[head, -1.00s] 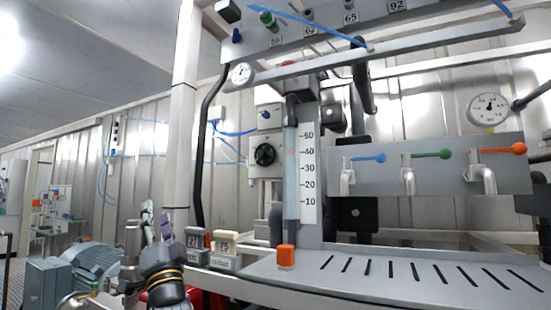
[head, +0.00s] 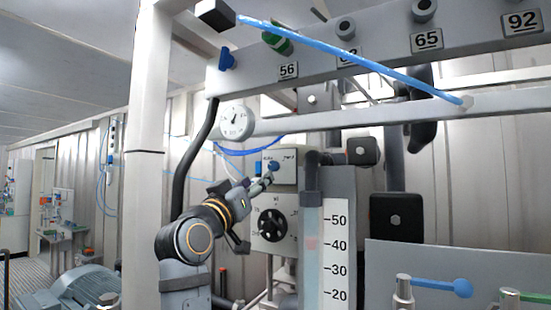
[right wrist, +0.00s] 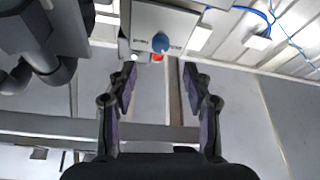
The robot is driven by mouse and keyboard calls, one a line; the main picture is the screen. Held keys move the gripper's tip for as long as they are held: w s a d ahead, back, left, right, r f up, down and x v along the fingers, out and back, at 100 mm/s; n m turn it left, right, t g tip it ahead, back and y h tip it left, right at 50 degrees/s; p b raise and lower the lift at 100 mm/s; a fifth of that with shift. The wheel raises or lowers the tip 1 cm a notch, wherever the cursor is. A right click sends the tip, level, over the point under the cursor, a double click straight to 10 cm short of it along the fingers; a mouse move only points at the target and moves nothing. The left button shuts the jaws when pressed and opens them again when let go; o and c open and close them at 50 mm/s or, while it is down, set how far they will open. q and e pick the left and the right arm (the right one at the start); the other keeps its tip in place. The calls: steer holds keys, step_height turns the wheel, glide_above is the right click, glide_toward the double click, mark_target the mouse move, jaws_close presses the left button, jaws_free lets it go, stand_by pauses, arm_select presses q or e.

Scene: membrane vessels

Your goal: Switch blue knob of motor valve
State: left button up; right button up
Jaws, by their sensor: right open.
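The blue knob (head: 272,165) sits on the front of a small white box (head: 287,167), the upper of two boxes on the back structure. My right gripper (head: 262,184) is at the lower left of this box, its fingertips close to the knob. In the right wrist view the blue knob (right wrist: 160,42) shows on the white box (right wrist: 176,24), beyond the fingertips and roughly centred between them. The right gripper (right wrist: 160,72) is open, with nothing between its fingers. I cannot tell whether a finger touches the knob. My left gripper is not in view.
A lower box carries a black dial (head: 272,223) just below the knob. A clear tube with a scale (head: 335,255) stands to the right. A white post (head: 146,150) and a black hose (head: 192,160) are to the left. A grey rail (head: 380,122) crosses above.

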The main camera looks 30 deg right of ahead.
mark_target(272, 168)
steer(key=p+x, duration=0.7)
steer(key=x, duration=0.2)
steer(key=shift+w+d+r+p, duration=0.15)
steer(key=shift+w+d+p, duration=0.05)
steer(key=shift+d+p, duration=0.15)
steer(key=shift+d+r, duration=0.1)
steer(key=shift+r, duration=0.05)
steer(key=shift+w, duration=0.1)
steer(key=shift+w, duration=0.15)
steer(key=shift+d, duration=0.1)
jaws_close()
